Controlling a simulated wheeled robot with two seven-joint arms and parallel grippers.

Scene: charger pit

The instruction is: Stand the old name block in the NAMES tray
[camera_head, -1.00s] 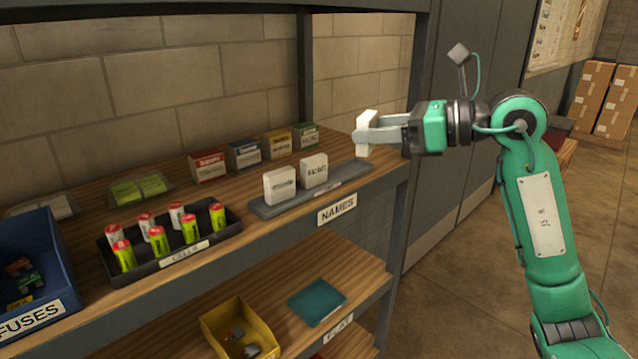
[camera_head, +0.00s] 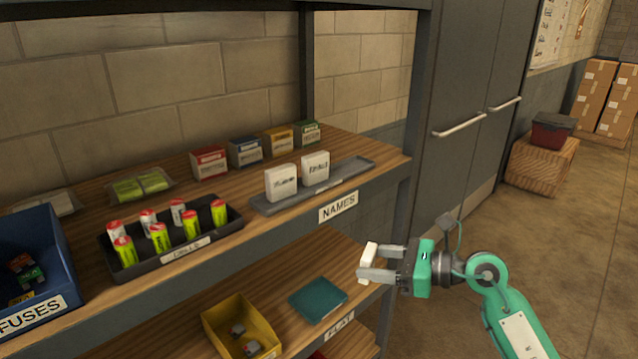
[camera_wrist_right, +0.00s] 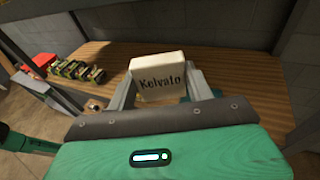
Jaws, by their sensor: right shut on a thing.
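My right gripper (camera_head: 378,263) is shut on a white name block (camera_head: 368,262), which stands up between its fingertips in front of the shelf unit, lower than the NAMES tray. In the right wrist view the block (camera_wrist_right: 158,72) reads "Kelvato" and sits between the two fingers. The grey NAMES tray (camera_head: 352,171) lies on the upper shelf at its front right. Two white name blocks, a left one (camera_head: 281,182) and a right one (camera_head: 316,168), stand in it, and its right end is bare. My left gripper is out of view.
A black tray of several cells (camera_head: 190,252) and a blue FUSES bin (camera_head: 42,270) stand left of the NAMES tray. Small boxes (camera_head: 245,152) line the back. On the lower shelf are a yellow bin (camera_head: 240,325) and a teal flat thing (camera_head: 318,299). A post (camera_head: 412,120) bounds the shelf's right.

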